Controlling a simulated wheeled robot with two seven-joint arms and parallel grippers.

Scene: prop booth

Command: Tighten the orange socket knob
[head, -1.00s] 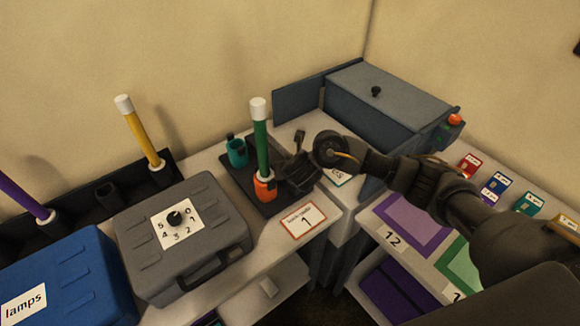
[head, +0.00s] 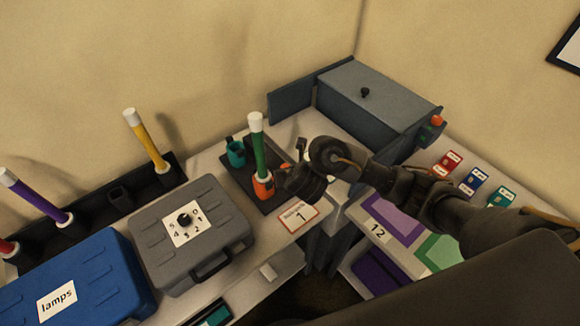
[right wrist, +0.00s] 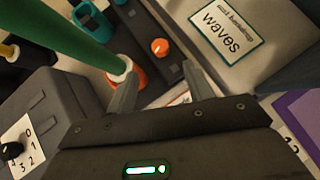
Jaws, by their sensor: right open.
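The orange socket (head: 263,187) sits on a dark base plate (head: 236,176) and holds an upright green tube with a white top (head: 260,145). In the right wrist view the socket (right wrist: 130,82) is at the left, with the green tube (right wrist: 75,30) rising from it. An orange knob (right wrist: 160,46) with a pale mark is on the plate beside the socket, beyond my fingertips. My right gripper (right wrist: 162,78) is open and empty, its left finger close to the socket; I cannot tell whether they touch. In the head view my right gripper (head: 293,166) is just right of the socket. My left gripper is not in view.
A teal socket (head: 236,154) stands empty behind the orange one. A grey case with a dial (head: 195,255) and a blue lamps case (head: 75,285) are at the left. A grey box (head: 375,100) stands behind my right arm. A card marked 1 (head: 299,215) lies in front.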

